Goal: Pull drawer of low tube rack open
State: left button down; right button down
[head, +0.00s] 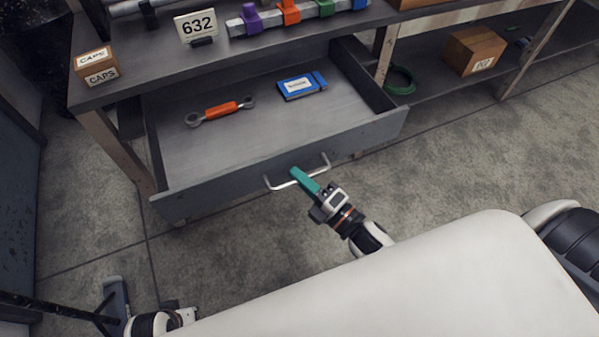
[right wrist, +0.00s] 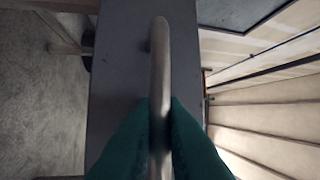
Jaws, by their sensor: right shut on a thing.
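The grey drawer (head: 285,158) under the rack's top stands pulled out, its inside in view from above. An orange-handled wrench (head: 220,110) and a blue box (head: 302,85) with a white label lie in it. A silver bar handle (head: 281,186) is fixed to the drawer's front. My right gripper (head: 301,176), with teal fingers, is shut on the handle near its middle. In the right wrist view the handle (right wrist: 160,65) runs upright between the two teal fingers. At the lower left in the head view is my left gripper (head: 150,305); its jaws are unclear.
The rack's top (head: 200,55) holds a caps box (head: 96,66), a 632 sign (head: 197,26) and tubes with coloured clamps (head: 290,12). A cardboard box (head: 474,50) and a green coil (head: 400,80) sit on the low shelf at right. Concrete floor before the drawer is clear.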

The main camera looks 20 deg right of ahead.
jog(key=c, duration=1.5)
grip_release()
jog(key=v, duration=1.2)
jog(key=shift+f, duration=0.1)
